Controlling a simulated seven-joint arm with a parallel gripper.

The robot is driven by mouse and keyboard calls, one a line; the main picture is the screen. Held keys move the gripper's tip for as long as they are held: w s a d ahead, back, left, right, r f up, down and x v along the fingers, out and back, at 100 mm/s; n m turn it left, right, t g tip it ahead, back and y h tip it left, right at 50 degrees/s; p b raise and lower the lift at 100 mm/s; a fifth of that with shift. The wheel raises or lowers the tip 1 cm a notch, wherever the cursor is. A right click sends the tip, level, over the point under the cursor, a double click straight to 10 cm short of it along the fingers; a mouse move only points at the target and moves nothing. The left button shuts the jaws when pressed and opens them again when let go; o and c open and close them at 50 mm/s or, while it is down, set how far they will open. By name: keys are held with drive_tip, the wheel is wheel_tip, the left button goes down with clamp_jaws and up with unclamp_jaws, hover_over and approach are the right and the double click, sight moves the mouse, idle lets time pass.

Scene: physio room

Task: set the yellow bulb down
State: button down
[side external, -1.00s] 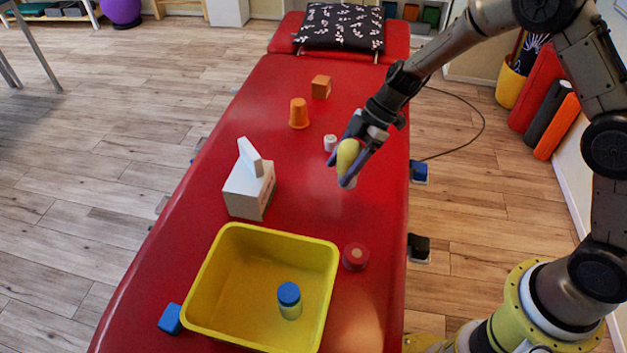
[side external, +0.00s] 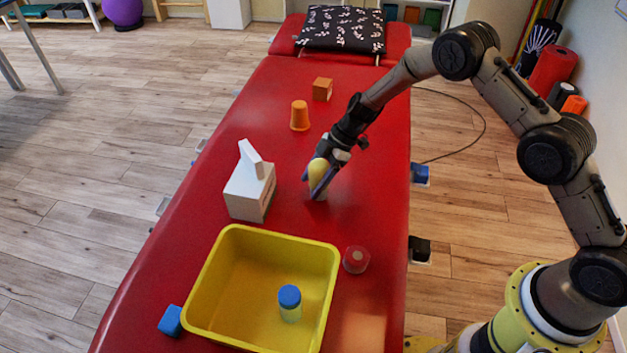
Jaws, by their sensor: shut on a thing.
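The yellow bulb (side external: 318,172) is between the fingers of my gripper (side external: 319,187), which is shut on it. My gripper points down over the red treatment table, right of the tissue box. A pale lower part of the held thing shows below the yellow. It is at or close to the table top; I cannot tell whether it touches. The fingers hide part of the bulb.
The white tissue box (side external: 247,192) stands to the left. A yellow tray (side external: 190,300) holds a blue-capped jar (side external: 290,303). A red round thing (side external: 356,259), a blue block (side external: 170,320), an orange cup (side external: 300,115) and an orange cube (side external: 322,89) stand on the red table (side external: 375,200).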

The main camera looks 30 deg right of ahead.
drive_tip(key=shift+f, duration=0.1)
drive_tip(key=shift+c, duration=0.3)
unclamp_jaws()
drive_tip(key=shift+f, duration=0.15)
